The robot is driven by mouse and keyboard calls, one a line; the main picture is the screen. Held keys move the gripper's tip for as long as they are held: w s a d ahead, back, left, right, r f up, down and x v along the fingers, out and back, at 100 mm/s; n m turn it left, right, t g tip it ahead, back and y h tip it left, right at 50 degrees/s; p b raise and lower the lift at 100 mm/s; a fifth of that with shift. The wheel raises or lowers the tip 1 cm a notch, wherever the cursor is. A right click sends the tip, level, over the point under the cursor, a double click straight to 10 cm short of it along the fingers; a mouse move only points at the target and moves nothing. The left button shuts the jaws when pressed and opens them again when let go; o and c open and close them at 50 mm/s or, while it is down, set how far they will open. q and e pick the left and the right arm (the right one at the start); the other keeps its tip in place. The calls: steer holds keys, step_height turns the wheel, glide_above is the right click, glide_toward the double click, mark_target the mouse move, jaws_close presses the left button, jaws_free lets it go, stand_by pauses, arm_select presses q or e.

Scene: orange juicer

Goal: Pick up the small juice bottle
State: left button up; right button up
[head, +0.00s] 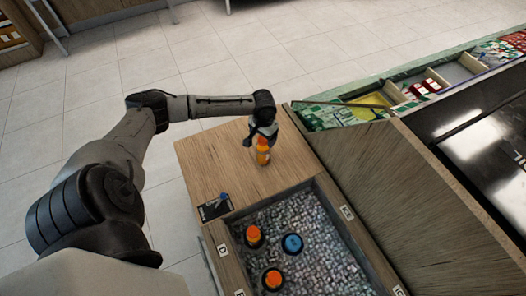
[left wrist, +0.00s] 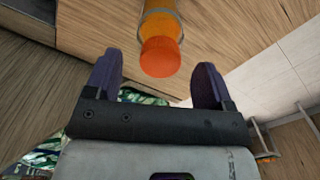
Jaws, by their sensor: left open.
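The small juice bottle (head: 262,152) has orange juice and an orange cap, and stands on the wooden table top (head: 210,165). In the left wrist view the bottle (left wrist: 161,45) shows between and just beyond my finger tips, its cap nearest the gripper. My left gripper (head: 262,138) is right at the bottle in the head view; in the left wrist view (left wrist: 157,75) its two dark fingers are apart, one on each side of the cap, with gaps visible. My right gripper is not in view.
In front is a sunken bin of grey gravel-like pieces holding orange-topped items (head: 272,279) and a blue-topped item (head: 292,243). A small dark card (head: 215,207) lies on the table's left. A tall wooden panel (head: 410,200) stands to the right.

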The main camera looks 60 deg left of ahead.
mark_target(263, 139)
arm_select(q)
step_height(263, 139, down, 3)
steer(key=shift+s, duration=0.1)
jaws_close()
stand_by(0.7)
